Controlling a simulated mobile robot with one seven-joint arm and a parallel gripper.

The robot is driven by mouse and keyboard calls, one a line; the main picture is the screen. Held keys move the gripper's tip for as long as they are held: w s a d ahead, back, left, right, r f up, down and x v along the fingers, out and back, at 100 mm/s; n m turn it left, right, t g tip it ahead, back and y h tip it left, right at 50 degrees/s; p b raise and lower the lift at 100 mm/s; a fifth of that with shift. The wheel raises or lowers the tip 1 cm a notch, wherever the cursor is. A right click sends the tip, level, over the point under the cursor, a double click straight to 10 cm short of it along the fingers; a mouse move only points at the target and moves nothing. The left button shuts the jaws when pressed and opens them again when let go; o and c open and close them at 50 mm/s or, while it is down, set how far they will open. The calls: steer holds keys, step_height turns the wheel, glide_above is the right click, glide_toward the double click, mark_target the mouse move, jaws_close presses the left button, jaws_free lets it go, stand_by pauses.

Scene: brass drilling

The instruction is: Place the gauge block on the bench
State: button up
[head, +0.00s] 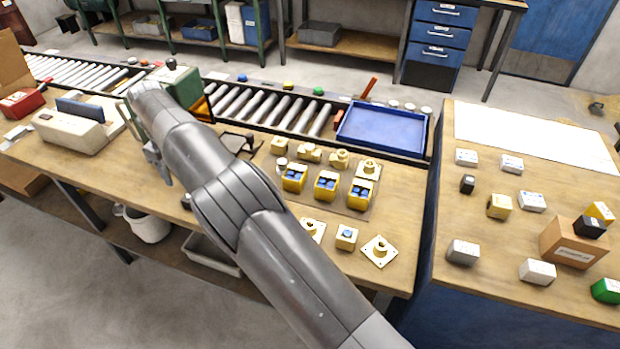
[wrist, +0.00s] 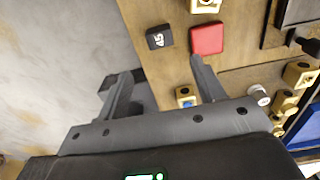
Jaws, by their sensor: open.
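A small black block marked 45 (wrist: 159,38) rests on the wooden bench (wrist: 160,12) near its front edge in the wrist view; it looks like the gauge block, though I cannot be sure. A red square piece (wrist: 207,39) lies just to its right, apart from it. My gripper (wrist: 153,76) is open, its fingers spread, with nothing held between them. The black block lies ahead of the fingertips, apart from them. In the head view my gripper (head: 160,170) is over the bench's front edge, partly hidden by my arm.
Yellow fixtures with blue inserts (head: 326,185) and several brass parts (head: 380,251) stand right of my arm. A blue tray (head: 382,130) and roller conveyor (head: 270,108) lie behind. A beige machine (head: 68,128) stands left. A white bucket (head: 148,225) sits below the bench.

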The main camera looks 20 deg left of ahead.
steer(key=w+d+r+n+y, duration=0.1)
steer(key=w+d+r+n, duration=0.1)
steer(key=w+d+r, duration=0.55)
steer(key=w+d+r+n+t, duration=0.15)
steer(key=d+r, duration=0.25)
steer(key=d, duration=0.7)
steer(key=w+d+r+n+g+y, duration=0.1)
steer(key=w+d+r, duration=0.45)
steer(key=d, duration=0.35)
steer(key=s+d+r+n+t, duration=0.1)
steer(key=s+d+r+n, duration=0.15)
steer(key=d, duration=0.75)
steer(key=s+d+r+n+t, duration=0.15)
steer(key=d+r, duration=0.25)
steer(key=d, duration=0.7)
steer(key=s+d+f+n+t+h, duration=0.1)
steer(key=s+d+f+n, duration=0.2)
steer(key=s+d, duration=0.7)
steer(key=s+d+f+n+t+h, duration=0.1)
steer(key=s+d+f+n, duration=0.3)
steer(key=s+d, duration=0.6)
steer(key=shift+s+d+n+t, duration=0.3)
steer(key=shift+s+n, duration=0.95)
steer(key=shift+o, duration=0.3)
